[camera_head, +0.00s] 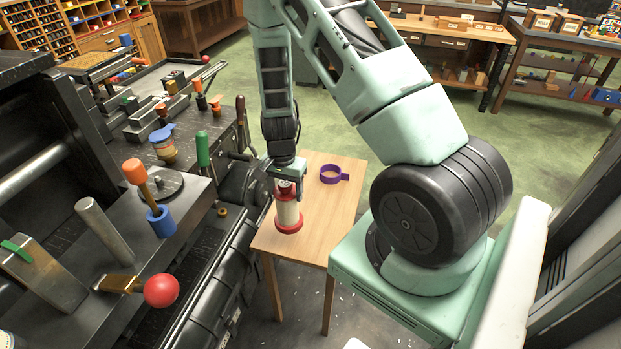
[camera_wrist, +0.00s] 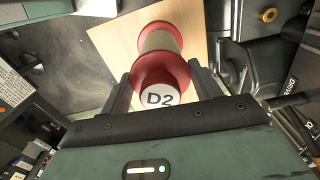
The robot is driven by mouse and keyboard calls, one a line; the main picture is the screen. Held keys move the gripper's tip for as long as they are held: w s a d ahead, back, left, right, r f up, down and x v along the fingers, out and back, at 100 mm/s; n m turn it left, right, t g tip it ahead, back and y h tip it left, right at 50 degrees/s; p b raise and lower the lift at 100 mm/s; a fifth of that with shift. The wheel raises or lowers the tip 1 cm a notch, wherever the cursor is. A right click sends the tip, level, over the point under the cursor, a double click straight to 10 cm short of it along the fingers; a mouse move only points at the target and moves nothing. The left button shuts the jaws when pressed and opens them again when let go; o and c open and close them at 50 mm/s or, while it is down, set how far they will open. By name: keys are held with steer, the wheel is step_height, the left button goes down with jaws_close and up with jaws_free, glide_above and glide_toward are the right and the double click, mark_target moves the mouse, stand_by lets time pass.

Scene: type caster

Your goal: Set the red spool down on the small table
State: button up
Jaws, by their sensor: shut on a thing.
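The red spool (camera_head: 288,212) has red flanges and a pale wound middle. It stands upright below my gripper (camera_head: 287,180), over the left front part of the small wooden table (camera_head: 315,239). In the wrist view the spool (camera_wrist: 161,55) shows its top end, with a white "D2" label, between the two fingers of my gripper (camera_wrist: 160,90). The fingers are shut on its upper end. The lower flange appears at or just above the tabletop (camera_wrist: 110,40); I cannot tell whether it touches.
A purple ring with a tab (camera_head: 331,174) lies on the table, behind and right of the spool. A dark machine bench (camera_head: 130,215) with tools and a red ball knob (camera_head: 161,290) stands close on the left. The table's right front is bare.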

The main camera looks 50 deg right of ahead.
steer(key=s+d+m, duration=0.3)
steer(key=d+m, duration=0.7)
steer(key=m, duration=0.2)
steer(key=shift+f+m, duration=0.25)
steer(key=shift+m, duration=0.15)
steer(key=shift+f+b, duration=2.3)
steer(key=shift+f, duration=0.65)
steer(key=shift+f+b, duration=0.5)
steer(key=shift+f, duration=0.1)
steer(key=o, duration=1.6)
steer(key=shift+r, duration=0.15)
step_height(320, 180, up, 6)
steer(key=p, duration=0.5)
